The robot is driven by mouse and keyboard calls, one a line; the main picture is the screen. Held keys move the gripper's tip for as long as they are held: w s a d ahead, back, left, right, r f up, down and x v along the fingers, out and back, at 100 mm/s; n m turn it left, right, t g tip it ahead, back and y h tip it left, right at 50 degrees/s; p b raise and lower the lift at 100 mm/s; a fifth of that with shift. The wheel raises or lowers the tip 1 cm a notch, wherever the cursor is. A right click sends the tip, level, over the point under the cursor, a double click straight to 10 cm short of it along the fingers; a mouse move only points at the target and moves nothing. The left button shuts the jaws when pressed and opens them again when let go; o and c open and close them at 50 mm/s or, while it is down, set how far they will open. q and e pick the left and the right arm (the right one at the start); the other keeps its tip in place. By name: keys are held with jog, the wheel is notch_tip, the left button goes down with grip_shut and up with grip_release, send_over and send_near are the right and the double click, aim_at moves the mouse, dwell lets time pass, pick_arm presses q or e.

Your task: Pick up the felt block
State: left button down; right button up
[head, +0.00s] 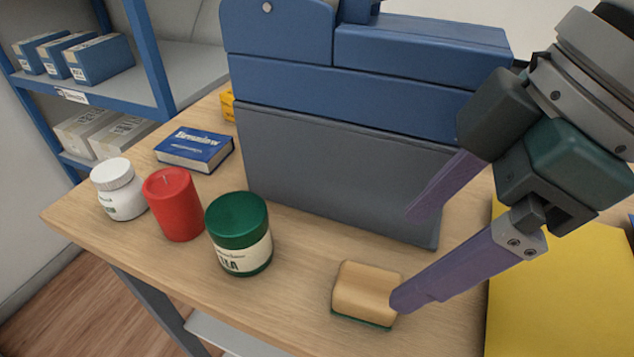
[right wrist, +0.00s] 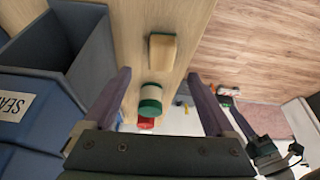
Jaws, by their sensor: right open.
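The felt block (head: 364,290) is a tan wooden block with a thin green felt layer underneath, lying on the counter near its front edge. It also shows in the right wrist view (right wrist: 162,52), beyond the fingertips and between their lines. My right gripper (head: 404,258) is open and empty, with two purple fingers spread wide. In the head view one fingertip overlaps the block's right edge; I cannot tell whether they touch. In the right wrist view the fingers (right wrist: 158,75) stand to either side with a gap to the block.
A green-lidded jar (head: 239,235), a red candle (head: 174,205) and a white bottle (head: 118,190) stand left of the block. A blue box (head: 195,149) lies behind them. A large grey and blue bin (head: 330,170) rises behind the block. A yellow surface (head: 550,290) is at right.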

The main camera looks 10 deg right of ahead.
aim_at(370, 283)
jog(key=x, duration=0.3)
jog(key=shift+s+f, duration=0.1)
jog(key=shift+f, duration=0.05)
jog(key=b+x, duration=0.1)
jog(key=x, duration=0.4)
jog(key=shift+a, duration=0.2)
jog(key=shift+c, duration=0.2)
jog(key=c, duration=0.9)
grip_shut()
